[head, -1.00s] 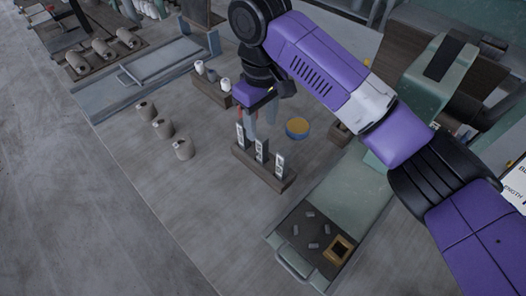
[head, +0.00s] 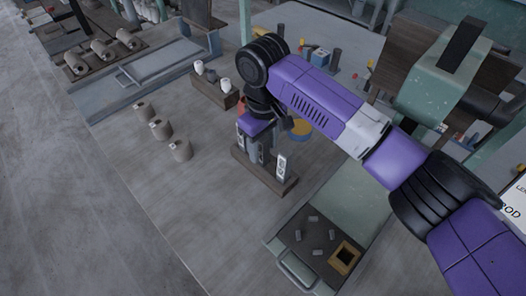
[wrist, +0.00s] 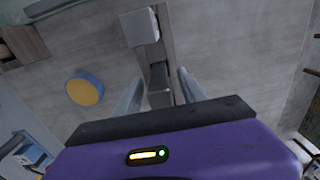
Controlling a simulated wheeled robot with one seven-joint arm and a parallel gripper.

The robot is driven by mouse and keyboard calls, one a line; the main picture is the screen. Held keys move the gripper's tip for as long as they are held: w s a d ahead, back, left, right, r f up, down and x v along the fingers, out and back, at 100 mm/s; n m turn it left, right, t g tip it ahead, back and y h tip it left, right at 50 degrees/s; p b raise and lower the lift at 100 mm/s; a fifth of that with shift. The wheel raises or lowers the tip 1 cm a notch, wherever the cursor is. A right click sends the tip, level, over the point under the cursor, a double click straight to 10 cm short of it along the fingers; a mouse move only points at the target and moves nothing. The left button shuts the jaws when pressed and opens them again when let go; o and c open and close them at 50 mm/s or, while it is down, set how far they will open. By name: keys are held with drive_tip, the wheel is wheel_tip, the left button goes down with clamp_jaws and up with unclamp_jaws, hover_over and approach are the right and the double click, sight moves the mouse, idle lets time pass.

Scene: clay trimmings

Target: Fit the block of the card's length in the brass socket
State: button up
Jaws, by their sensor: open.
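A dark wooden rack (head: 240,157) holds upright blocks with pale labelled faces. The right-hand block (head: 281,166) shows clearly; the others are partly hidden by my gripper (head: 262,146), which is over the rack. In the wrist view my open gripper (wrist: 160,80) has one finger on each side of a dark-topped block (wrist: 158,78), with gaps visible. A pale-topped block (wrist: 140,27) stands farther along the rack. The brass socket (head: 355,248) is a square frame with a dark opening, on the tray at front right. The card (head: 515,207) is cut off at the right edge; its length is unreadable.
Several small grey pieces (head: 319,236) lie on the dark tray beside the socket. A round blue-and-yellow thing (wrist: 85,92) stands near the rack. A green machine (head: 440,85) is at back right. The table's front left is clear.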

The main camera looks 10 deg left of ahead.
drive_tip(key=shift+f, duration=1.05)
clamp_jaws()
drive_tip(key=shift+r, duration=0.15)
wheel_tip(320, 180, up, 20)
